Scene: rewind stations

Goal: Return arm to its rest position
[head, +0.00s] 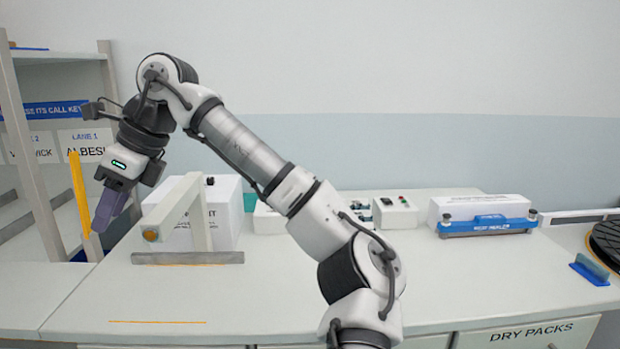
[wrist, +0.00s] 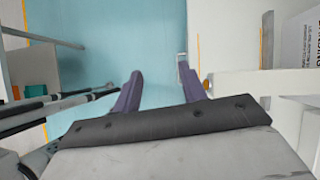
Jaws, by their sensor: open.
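My arm stretches from the lower middle of the head view up and over to the left. My gripper (head: 103,220) hangs at its end, tilted downward, left of the white press-like frame on the bench. In the head view its fingers overlap the lower part of a yellow post. In the wrist view the two purple fingers of my gripper (wrist: 160,92) stand apart with nothing between them. Below them lie a light blue surface and a pale strip at its right.
The bench (head: 300,300) has a clear front. On it stand a white frame (head: 200,225), a control box (head: 395,213) with buttons and a white-and-blue heat sealer (head: 485,225). A shelf rack (head: 28,150) with lane labels stands close at the left. A black round disc (head: 606,243) sits far right.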

